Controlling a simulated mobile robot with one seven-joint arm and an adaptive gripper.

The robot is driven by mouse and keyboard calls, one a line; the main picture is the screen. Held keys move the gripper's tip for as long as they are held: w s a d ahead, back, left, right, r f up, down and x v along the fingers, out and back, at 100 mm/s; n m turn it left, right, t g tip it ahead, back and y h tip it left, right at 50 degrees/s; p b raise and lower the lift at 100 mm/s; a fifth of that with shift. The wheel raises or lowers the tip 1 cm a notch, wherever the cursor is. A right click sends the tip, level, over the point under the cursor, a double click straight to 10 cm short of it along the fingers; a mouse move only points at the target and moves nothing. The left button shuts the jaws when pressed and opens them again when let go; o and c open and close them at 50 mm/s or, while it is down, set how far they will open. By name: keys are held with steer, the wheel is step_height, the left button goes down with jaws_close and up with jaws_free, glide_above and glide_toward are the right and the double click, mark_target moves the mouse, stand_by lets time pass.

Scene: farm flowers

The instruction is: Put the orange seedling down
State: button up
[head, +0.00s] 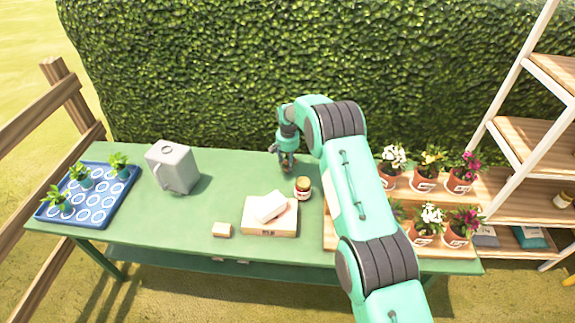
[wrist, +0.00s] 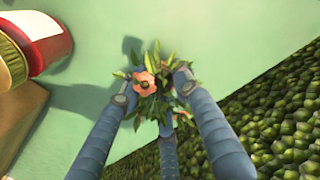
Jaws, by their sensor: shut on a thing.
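The orange seedling (wrist: 146,84) has green leaves and an orange flower, and it sits between the fingers of my gripper (wrist: 155,90) in the wrist view. My gripper is shut on it. In the head view my gripper (head: 286,163) is over the back part of the green table (head: 225,165), near the hedge. The seedling is mostly hidden there by the gripper. Its base is hidden in the wrist view, so I cannot tell if it touches the table.
A jar (head: 303,189) stands close to the front right of my gripper. A box (head: 270,217), a small block (head: 221,230), a watering can (head: 173,167) and a blue seedling tray (head: 109,207) are on the table. Potted flowers (head: 423,185) stand at right. The table between can and gripper is clear.

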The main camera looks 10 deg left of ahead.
mark_target(288, 160)
steer(key=o, duration=1.1)
steer(key=shift+f, duration=0.1)
steer(key=shift+c, duration=0.2)
step_height(288, 160, up, 12)
steer(key=shift+r+p, duration=0.15)
steer(key=shift+p, duration=0.9)
